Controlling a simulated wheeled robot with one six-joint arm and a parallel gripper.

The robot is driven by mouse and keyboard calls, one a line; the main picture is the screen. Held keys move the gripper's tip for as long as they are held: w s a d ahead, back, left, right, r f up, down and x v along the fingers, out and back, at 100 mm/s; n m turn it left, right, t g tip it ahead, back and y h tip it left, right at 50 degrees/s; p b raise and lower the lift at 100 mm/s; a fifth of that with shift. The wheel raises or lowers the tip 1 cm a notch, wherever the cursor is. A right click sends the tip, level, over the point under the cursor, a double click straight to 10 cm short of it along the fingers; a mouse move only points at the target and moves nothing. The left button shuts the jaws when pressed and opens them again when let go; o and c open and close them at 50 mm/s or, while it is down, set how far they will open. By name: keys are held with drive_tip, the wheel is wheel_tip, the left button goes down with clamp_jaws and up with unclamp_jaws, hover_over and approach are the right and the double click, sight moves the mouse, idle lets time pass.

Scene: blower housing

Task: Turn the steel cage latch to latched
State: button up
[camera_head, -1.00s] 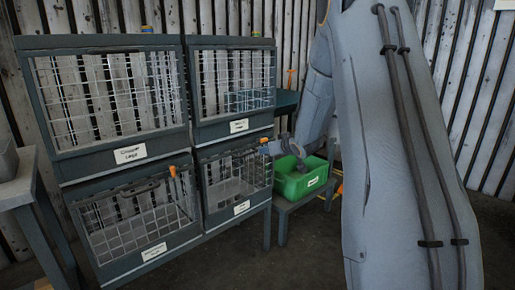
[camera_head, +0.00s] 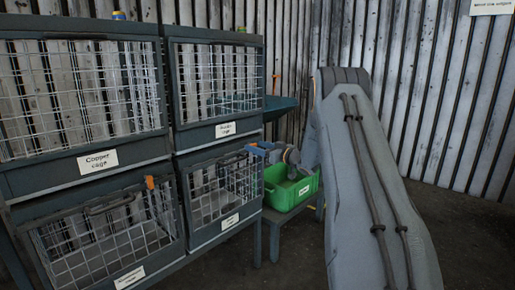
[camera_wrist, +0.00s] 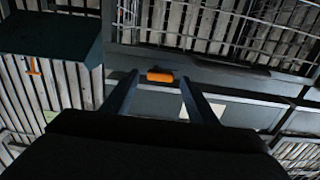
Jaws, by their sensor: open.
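The lower right cage (camera_head: 221,229) is a grey frame with a wire mesh front; its label is too small to read surely. A small orange latch handle (camera_wrist: 160,76) lies across the picture in the wrist view, at the cage frame. My gripper (camera_wrist: 158,82) is open, with one finger on each side of the handle; I cannot tell whether they touch it. In the head view my gripper (camera_head: 262,151) is at the upper right corner of this cage and partly hides the latch.
The copper cage (camera_head: 70,172) is at the upper left. Another orange latch (camera_head: 150,183) sits on the lower left cage (camera_head: 165,262). A green bin (camera_head: 288,199) on a low stand is just right of the cages, under my wrist. The floor at right is bare.

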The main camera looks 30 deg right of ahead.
drive_tip(key=shift+w+a, duration=0.2)
drive_tip(key=shift+w, duration=0.5)
